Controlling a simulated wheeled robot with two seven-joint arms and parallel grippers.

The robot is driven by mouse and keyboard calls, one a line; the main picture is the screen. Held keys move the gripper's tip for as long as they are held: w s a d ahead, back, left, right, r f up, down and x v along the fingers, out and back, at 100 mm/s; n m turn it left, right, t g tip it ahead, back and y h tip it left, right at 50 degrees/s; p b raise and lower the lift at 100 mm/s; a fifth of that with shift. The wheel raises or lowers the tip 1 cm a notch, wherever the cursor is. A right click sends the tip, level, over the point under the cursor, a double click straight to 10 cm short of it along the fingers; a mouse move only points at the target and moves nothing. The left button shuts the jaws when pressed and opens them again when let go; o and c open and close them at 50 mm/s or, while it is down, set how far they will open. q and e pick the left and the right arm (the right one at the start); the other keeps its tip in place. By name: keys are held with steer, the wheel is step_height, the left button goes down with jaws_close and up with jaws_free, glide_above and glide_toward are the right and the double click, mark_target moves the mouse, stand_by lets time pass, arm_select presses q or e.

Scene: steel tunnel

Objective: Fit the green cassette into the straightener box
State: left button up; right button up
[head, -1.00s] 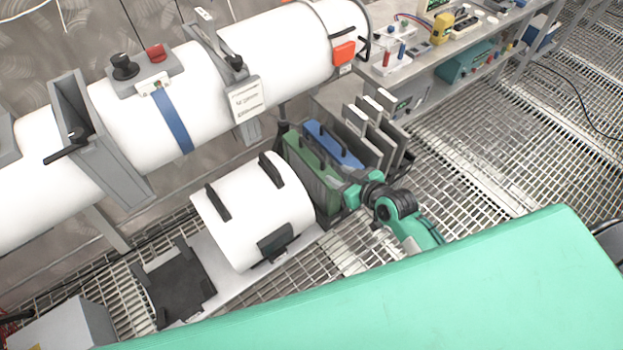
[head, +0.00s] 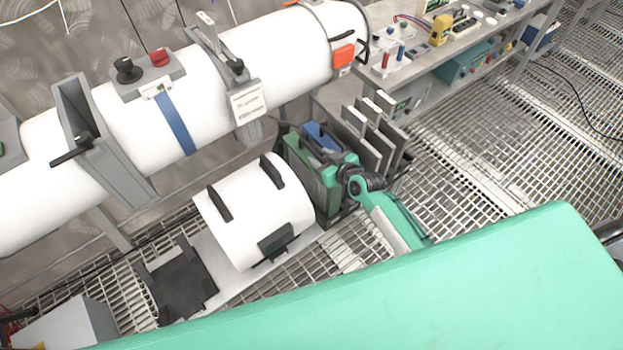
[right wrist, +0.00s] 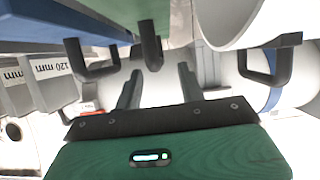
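The green cassette (head: 326,192) stands upright in a rack right of the white drum, with a blue cassette (head: 322,134) behind it. In the right wrist view, the green cassette (right wrist: 118,12) is at the top edge with a dark handle below it. My right gripper (head: 308,146) is over the cassettes and hides part of their tops. In the wrist view its two fingers (right wrist: 158,74) are apart, near the green cassette's handle; contact is unclear. A grey box-like frame (head: 105,145) sits between white tube sections; I cannot tell whether it is the straightener box. My left gripper is out of view.
Several grey cassettes (head: 376,142) stand right of the blue one. A white drum (head: 255,210) with black handles lies left of the rack, beside a black cradle (head: 180,285). The long white tube (head: 290,50) runs behind. Grating floor (head: 480,170) is open at right.

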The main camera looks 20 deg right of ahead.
mark_target(314, 151)
steer(key=shift+p+x, duration=0.45)
steer(key=shift+x, duration=1.75)
steer(key=shift+w+d+r, duration=0.1)
steer(key=shift+d, duration=0.1)
jaws_close()
steer(key=shift+r, duration=0.1)
